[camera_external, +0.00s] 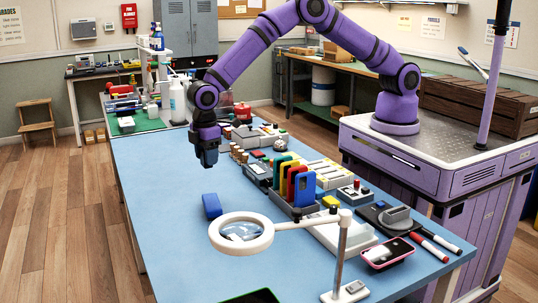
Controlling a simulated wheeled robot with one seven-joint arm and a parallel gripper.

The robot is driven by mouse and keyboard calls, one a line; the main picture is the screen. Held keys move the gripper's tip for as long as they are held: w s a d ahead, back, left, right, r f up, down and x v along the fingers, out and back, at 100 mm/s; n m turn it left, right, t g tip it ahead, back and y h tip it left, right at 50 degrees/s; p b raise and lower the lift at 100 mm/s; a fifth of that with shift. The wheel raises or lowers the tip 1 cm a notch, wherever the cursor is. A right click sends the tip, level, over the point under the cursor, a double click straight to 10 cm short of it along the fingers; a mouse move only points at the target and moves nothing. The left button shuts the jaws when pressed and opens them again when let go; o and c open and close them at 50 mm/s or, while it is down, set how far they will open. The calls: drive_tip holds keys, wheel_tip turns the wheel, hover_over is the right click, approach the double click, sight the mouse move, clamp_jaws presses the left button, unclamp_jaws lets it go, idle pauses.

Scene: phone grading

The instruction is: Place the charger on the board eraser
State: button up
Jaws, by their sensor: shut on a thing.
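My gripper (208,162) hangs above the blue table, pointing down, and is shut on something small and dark. It appears to be the charger, but its outline does not stand out from the fingers at this size. A blue block (211,206), which looks like the board eraser, lies on the table below and slightly right of my gripper. A clear gap separates the two. The top of the block looks bare.
A white ring magnifier (241,233) on a stand is just in front of the blue block. A rack of colored phones (291,186) stands to the right. A pink phone (387,253) and markers (435,243) lie near the right edge. The table's left side is clear.

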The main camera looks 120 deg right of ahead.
sight(212, 201)
drive_tip(key=a+f, duration=0.1)
drive_tip(key=f, duration=0.2)
drive_tip(key=a+f, duration=0.1)
drive_tip(key=f, duration=0.2)
drive_tip(key=a+f, duration=0.2)
drive_tip(key=f, duration=0.1)
drive_tip(key=shift+w+f, duration=0.25)
drive_tip(key=shift+f, duration=0.15)
drive_tip(key=o, duration=0.9)
